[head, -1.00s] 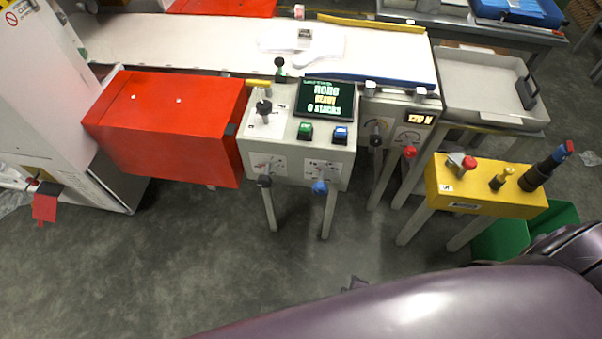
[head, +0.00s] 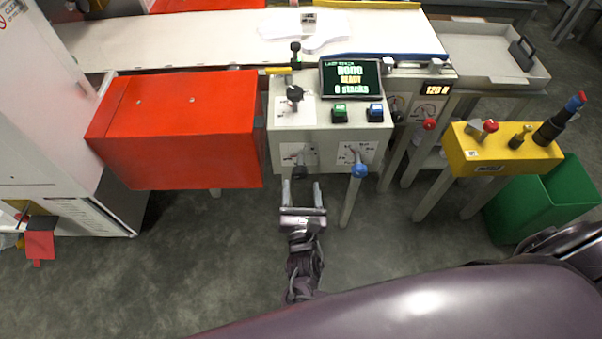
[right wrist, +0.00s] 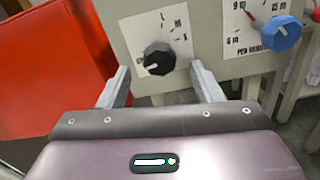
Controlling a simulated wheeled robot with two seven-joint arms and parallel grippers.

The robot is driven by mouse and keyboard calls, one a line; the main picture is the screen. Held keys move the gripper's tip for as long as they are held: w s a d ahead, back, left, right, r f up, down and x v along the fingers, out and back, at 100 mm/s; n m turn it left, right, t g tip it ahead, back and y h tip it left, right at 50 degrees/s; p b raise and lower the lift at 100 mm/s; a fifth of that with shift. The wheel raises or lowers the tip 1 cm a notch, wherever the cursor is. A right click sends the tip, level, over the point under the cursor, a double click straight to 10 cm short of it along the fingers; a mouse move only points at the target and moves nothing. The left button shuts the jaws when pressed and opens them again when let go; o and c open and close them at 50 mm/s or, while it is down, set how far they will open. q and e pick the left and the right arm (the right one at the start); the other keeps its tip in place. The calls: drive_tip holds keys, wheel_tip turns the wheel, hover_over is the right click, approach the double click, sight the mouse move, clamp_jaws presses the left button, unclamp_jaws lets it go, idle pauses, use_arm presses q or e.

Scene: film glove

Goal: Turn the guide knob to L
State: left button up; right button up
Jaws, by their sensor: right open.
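The guide knob is a black knob (head: 299,172) on a white dial plate on the front of the grey control box (head: 330,140). In the right wrist view the black knob (right wrist: 160,56) has a white mark towards its lower left, and an M shows at the dial's upper right; I cannot read an L. My right gripper (head: 303,190) is open and empty, just in front of and below the black knob. In the right wrist view its fingers (right wrist: 160,78) stand on either side of the knob, apart from it. My left gripper is not in view.
A blue knob (head: 359,170) sits close on the right, also in the wrist view (right wrist: 281,33). A red box (head: 185,130) stands left. A lever (head: 294,95), green and blue buttons and a screen (head: 350,78) are on top. A yellow box (head: 500,150) stands right.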

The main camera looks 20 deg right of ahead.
sight(300, 176)
drive_tip(key=x, duration=0.5)
drive_tip(key=shift+w, duration=0.2)
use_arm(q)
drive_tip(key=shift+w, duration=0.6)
use_arm(e)
drive_tip(key=c, duration=1)
